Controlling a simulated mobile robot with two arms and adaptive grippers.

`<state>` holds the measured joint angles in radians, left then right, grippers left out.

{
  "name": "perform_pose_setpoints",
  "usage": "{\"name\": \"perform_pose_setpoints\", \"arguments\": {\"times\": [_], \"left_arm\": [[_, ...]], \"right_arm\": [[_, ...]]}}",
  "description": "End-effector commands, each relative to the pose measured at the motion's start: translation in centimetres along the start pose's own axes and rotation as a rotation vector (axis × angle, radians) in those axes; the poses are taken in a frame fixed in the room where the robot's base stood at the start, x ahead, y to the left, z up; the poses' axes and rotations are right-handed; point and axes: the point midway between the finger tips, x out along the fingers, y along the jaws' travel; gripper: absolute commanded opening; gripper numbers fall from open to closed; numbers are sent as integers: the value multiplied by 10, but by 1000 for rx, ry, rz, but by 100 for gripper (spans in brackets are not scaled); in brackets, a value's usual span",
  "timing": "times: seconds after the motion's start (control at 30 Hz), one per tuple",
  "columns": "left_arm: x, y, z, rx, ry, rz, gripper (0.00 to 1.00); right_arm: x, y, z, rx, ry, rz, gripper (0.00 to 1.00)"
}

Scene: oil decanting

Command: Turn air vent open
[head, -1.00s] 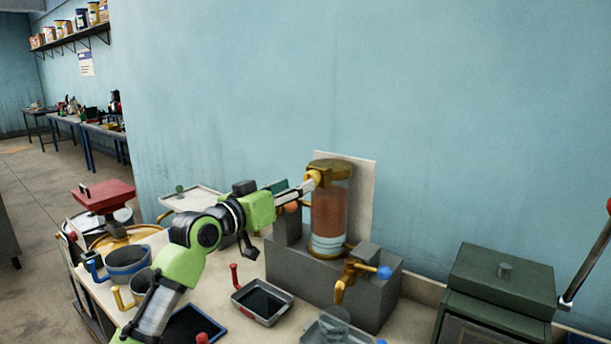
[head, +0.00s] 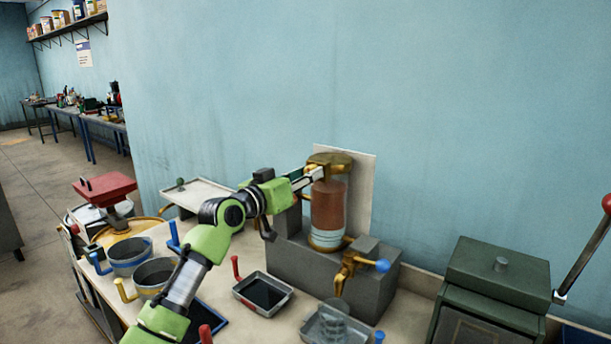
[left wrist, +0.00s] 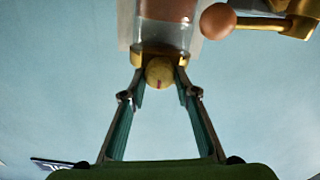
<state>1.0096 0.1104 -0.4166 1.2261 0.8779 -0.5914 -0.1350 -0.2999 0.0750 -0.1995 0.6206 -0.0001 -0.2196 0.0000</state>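The air vent knob (left wrist: 159,72) is a round yellow knob with a small red mark. It sits at the brass cap (head: 331,160) of a glass cylinder (head: 329,205) holding reddish-brown liquid. My left gripper (head: 314,174) reaches it from the left in the head view. In the left wrist view its two fingertips (left wrist: 159,76) stand on either side of the knob, very close to it. A thin gap seems to show, so I see the fingers around the knob, not clearly pressing. In the head view the fingers hide the knob. My right gripper is not in view.
A grey block stand (head: 345,275) holds the cylinder, with a brass tap (head: 346,270) and blue-ended lever in front. A tray (head: 263,293) and pots (head: 129,257) crowd the bench below my arm. A green press (head: 497,285) stands right. The wall is close behind.

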Motion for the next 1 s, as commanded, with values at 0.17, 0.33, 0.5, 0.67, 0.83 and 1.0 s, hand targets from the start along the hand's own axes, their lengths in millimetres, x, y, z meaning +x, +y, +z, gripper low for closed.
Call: {"name": "perform_pose_setpoints", "arguments": {"times": [0.17,0.33,0.5,0.67,0.83,1.0], "left_arm": [[0,0,1,6,-1,0,7],[0,-1,2,47,-1,0,7],[0,-1,4,142,-1,-1,7],[0,-1,4,274,0,-2,7],[0,0,4,436,-2,-2,7],[0,1,3,596,-2,-1,7]], "right_arm": [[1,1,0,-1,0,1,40],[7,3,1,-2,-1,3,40],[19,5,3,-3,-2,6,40],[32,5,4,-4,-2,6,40],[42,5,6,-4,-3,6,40],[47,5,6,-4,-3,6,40]]}}
